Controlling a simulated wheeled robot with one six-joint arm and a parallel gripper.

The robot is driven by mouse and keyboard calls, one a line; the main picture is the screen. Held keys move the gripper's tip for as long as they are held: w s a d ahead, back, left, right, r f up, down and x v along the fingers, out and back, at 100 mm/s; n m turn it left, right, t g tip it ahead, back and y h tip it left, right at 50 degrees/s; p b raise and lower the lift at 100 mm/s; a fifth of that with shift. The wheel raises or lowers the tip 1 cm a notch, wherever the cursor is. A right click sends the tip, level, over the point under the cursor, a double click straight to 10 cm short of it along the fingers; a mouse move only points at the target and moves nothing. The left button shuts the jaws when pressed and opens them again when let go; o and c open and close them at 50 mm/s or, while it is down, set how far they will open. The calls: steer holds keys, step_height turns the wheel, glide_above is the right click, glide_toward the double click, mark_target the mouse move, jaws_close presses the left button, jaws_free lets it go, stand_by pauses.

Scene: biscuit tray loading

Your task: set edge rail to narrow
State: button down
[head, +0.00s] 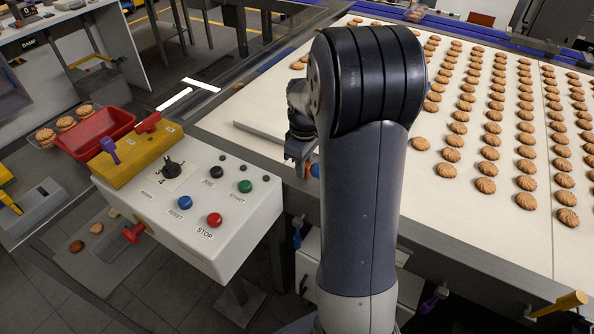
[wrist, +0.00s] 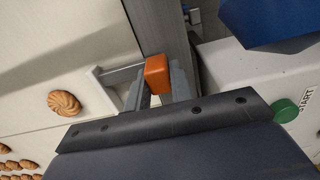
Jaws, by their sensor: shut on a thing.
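An orange handle (wrist: 157,72) stands at the belt's edge in the wrist view. My gripper (wrist: 158,88) is shut on it, one grey finger on each side. In the head view my gripper (head: 300,152) is at the belt's near left edge, partly hidden by my own arm. A pale metal bar (wrist: 118,77) runs left from behind the handle over the belt; it looks like the edge rail. In the head view a low rail (head: 262,138) lies along the near belt edge. I cannot read a narrow or wide mark.
The white belt (head: 430,220) carries rows of biscuits (head: 452,155). A control box (head: 255,205) with a dial, buttons and a yellow block (head: 135,158) stands left of my gripper. A red tray (head: 92,131) lies beyond it. A blue part (wrist: 265,22) is close in the wrist view.

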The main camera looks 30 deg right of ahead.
steer(key=shift+w+d, duration=0.4)
steer(key=shift+d, duration=0.2)
steer(key=c, duration=1.2)
jaws_free()
steer(key=shift+c, duration=0.2)
step_height(320, 180, up, 11)
steer(key=shift+f, duration=0.15)
